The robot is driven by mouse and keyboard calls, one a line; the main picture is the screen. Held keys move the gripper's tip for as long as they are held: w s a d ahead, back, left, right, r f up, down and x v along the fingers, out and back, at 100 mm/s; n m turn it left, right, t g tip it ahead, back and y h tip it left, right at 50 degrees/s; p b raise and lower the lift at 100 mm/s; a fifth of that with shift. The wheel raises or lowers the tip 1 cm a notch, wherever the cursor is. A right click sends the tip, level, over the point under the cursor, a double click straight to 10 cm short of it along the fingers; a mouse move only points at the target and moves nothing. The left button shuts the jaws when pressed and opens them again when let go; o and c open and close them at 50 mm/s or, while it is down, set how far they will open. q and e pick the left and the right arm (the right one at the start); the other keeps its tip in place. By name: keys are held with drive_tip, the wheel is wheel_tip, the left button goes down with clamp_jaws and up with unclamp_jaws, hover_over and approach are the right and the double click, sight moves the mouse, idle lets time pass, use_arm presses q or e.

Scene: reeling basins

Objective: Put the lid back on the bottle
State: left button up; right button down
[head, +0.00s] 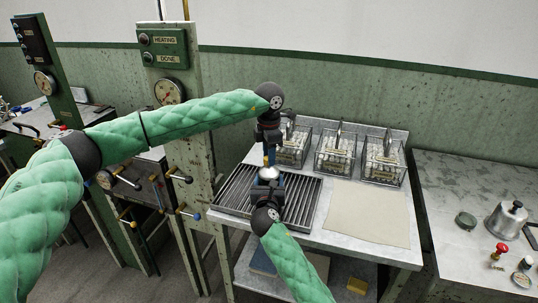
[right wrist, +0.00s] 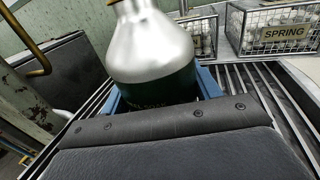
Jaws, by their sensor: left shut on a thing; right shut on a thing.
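The bottle (right wrist: 150,45) has a silver shoulder and a dark green lower body. In the head view only its silver top (head: 268,173) shows clearly, above the slatted rack. My right gripper (head: 268,183) is shut on the bottle, with its blue fingers around the lower body. A gold-brown edge (right wrist: 113,3) shows at the bottle's top, cut off by the frame. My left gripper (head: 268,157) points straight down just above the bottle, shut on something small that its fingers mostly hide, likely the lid. I cannot tell whether this touches the bottle.
The slatted metal rack (head: 229,199) lies under the bottle on a table. Several wire baskets (head: 335,157) with white cocoons stand behind it. A beige cloth (head: 367,213) lies to the right. A gauge post (head: 172,100) with valves stands close on the left.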

use_arm(q)
drive_tip(key=o, duration=1.2)
wheel_tip(320, 180, up, 12)
drive_tip(key=shift+w, duration=0.1)
use_arm(e)
drive_tip(key=shift+c, duration=1.3)
unclamp_jaws()
drive_tip(key=s, duration=0.4)
drive_tip(key=s+b, duration=0.1)
drive_tip(key=s, duration=0.2)
drive_tip(key=shift+s+a, duration=0.2)
drive_tip(key=shift+s, duration=0.15)
use_arm(q)
drive_tip(key=shift+f, duration=0.75)
